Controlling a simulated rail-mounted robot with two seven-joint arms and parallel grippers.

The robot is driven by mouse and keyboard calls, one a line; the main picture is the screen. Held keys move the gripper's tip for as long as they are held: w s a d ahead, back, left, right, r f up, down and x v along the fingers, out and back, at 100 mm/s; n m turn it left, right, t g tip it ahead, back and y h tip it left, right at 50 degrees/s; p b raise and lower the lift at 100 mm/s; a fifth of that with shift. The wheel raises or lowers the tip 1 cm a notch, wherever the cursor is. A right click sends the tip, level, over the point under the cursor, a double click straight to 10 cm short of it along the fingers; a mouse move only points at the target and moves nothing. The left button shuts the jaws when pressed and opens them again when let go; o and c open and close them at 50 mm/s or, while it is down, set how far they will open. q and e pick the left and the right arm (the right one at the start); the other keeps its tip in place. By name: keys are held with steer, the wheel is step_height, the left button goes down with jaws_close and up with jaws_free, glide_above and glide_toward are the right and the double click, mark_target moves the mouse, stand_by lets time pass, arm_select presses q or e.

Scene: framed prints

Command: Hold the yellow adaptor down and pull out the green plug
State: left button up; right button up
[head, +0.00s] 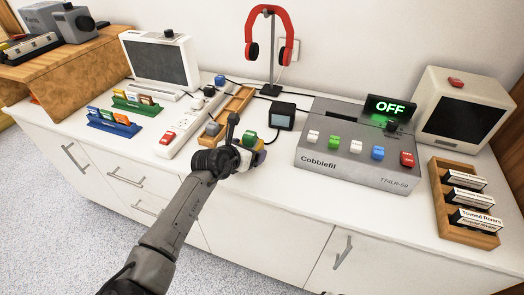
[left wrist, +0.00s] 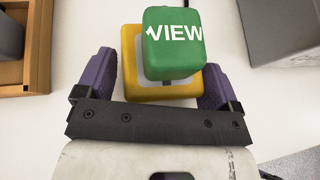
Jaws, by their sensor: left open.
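The green plug (left wrist: 174,50), a rounded block with white "VIEW" lettering, sits on the yellow adaptor (left wrist: 165,91) in the left wrist view. In the head view the green plug (head: 249,138) shows just beyond my left gripper (head: 253,152), which hides most of the adaptor. My left gripper (left wrist: 158,68) is open, its two purple fingers on either side of the yellow adaptor. Whether the fingers touch it is hard to tell; a narrow gap seems to show at the left. My right gripper is not in view.
A wooden tray (head: 236,103) lies behind and left of the plug, beside a white power strip (head: 178,138). A small dark cube (head: 282,115) and the grey Cobblefil box (head: 345,178) stand to the right. The white counter in front of that box is clear.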

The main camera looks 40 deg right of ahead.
arm_select(q)
steer(key=shift+w+d+f, duration=0.1)
steer(key=shift+d+f, duration=0.05)
steer(key=shift+d, duration=0.05)
stand_by(0.3)
steer(key=c, duration=0.6)
